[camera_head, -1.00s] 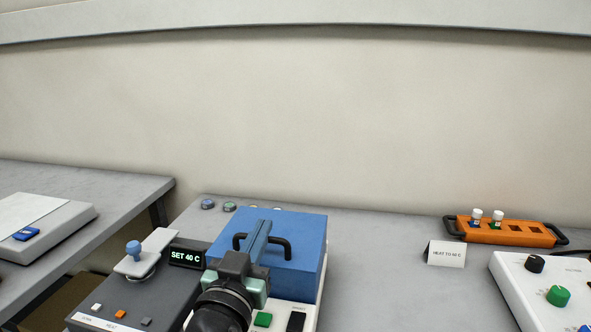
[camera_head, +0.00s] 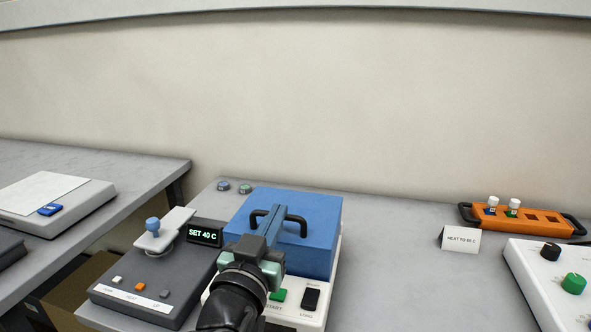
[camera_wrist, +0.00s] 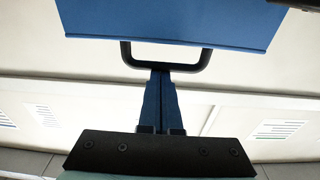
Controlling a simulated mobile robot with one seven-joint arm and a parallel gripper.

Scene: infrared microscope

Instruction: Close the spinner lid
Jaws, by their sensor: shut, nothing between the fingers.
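The spinner's blue lid (camera_head: 318,215) sits above its white base (camera_head: 315,315) at the lower middle of the head view. A black bar handle (camera_head: 297,226) is on the lid, and my arm hides part of the lid's front. I cannot tell whether the lid is fully down. My gripper (camera_head: 279,211) is shut and empty, its blue fingers together at the middle of the handle. In the wrist view the closed fingers (camera_wrist: 160,74) reach the handle bar (camera_wrist: 190,66), below the lid's edge (camera_wrist: 165,40); whether they touch it is unclear.
A dark device (camera_head: 135,290) with a "SET 40 C" display (camera_head: 205,233) stands close on the left. At right are an orange rack (camera_head: 540,227) with two white-capped vials, a "HEAT TO" card (camera_head: 460,240) and a white knob panel (camera_head: 525,262). The bench between is clear.

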